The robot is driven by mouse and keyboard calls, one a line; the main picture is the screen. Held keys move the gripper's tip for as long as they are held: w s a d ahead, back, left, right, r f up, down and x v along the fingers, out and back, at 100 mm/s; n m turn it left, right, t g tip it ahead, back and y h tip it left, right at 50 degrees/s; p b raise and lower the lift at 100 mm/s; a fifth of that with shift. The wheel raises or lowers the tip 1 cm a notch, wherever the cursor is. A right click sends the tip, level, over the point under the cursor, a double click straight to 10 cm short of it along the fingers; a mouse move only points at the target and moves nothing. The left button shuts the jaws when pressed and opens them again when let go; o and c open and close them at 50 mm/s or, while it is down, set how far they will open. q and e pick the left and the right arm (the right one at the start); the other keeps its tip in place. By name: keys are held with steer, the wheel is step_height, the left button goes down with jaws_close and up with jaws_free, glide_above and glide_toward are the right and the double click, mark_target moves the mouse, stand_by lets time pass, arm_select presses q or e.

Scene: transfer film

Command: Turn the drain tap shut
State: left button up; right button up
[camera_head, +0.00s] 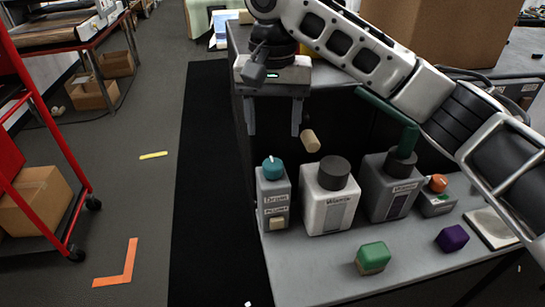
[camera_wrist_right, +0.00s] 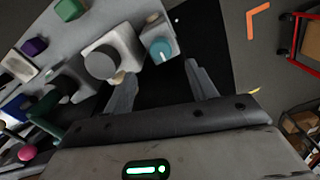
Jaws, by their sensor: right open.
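My right gripper (camera_head: 273,122) hangs open and empty, fingers down, above and behind a small grey box (camera_head: 274,208) with a teal knob (camera_head: 272,167). In the wrist view the open fingers (camera_wrist_right: 160,78) point toward that teal knob (camera_wrist_right: 161,50), apart from it. A tan cylinder (camera_head: 310,141) shows just right of one finger. A white box (camera_head: 329,207) has a dark round knob (camera_head: 334,172). A darker grey box (camera_head: 377,196) has a green bar handle (camera_head: 385,106) above it. The labels are too blurred to tell which part is the drain tap. My left gripper is not in view.
A green block (camera_head: 373,257) and a purple block (camera_head: 452,238) lie on the front of the grey bench (camera_head: 305,278). A small box with an orange button (camera_head: 438,183) stands at right. A cardboard box (camera_head: 435,30) is behind my arm. Black matting (camera_head: 205,180) runs left of the bench.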

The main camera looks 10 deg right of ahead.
mark_target(273, 162)
step_height(273, 162, down, 9)
steer(key=shift+w+r, duration=0.1)
stand_by(0.3)
steer(key=c, duration=1)
